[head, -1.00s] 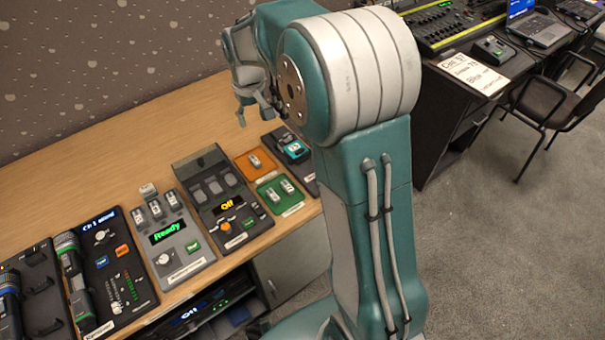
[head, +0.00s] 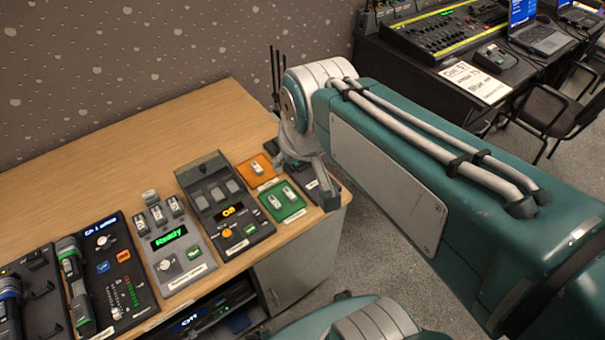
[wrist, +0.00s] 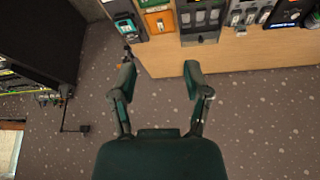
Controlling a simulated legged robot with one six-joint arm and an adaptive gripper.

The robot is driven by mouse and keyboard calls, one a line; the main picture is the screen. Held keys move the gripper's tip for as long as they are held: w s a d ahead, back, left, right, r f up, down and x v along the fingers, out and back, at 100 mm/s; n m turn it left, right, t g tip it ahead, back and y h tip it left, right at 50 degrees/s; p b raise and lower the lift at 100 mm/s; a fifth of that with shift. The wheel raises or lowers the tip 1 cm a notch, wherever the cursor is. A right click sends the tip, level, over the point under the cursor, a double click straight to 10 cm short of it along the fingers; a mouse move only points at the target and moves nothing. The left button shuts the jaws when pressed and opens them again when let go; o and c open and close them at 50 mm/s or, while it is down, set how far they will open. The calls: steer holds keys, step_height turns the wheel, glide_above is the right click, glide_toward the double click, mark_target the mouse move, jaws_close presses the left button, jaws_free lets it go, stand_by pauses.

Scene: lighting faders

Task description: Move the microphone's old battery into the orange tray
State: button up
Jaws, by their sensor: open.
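The orange tray (head: 245,172) lies near the right end of the wooden desk, with one small battery-like cell (head: 257,168) on it. It also shows at the top of the wrist view (wrist: 152,26). Beside it is a dark unit with a teal part (wrist: 132,27), mostly hidden behind my gripper in the head view. Which item is the microphone's old battery, I cannot tell. My gripper (head: 305,182) is above the desk's right end in the head view. In the wrist view my gripper (wrist: 160,72) is open and empty, its fingers apart from the trays.
A green tray (head: 270,204) holds two cells. A chair and consoles stand at right.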

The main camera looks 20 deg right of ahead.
steer(key=shift+t, duration=0.4)
steer(key=s, duration=0.2)
steer(key=s+f, duration=0.1)
steer(key=s, duration=0.2)
steer(key=shift+s+f, duration=0.2)
steer(key=shift+s, duration=0.1)
stand_by(0.8)
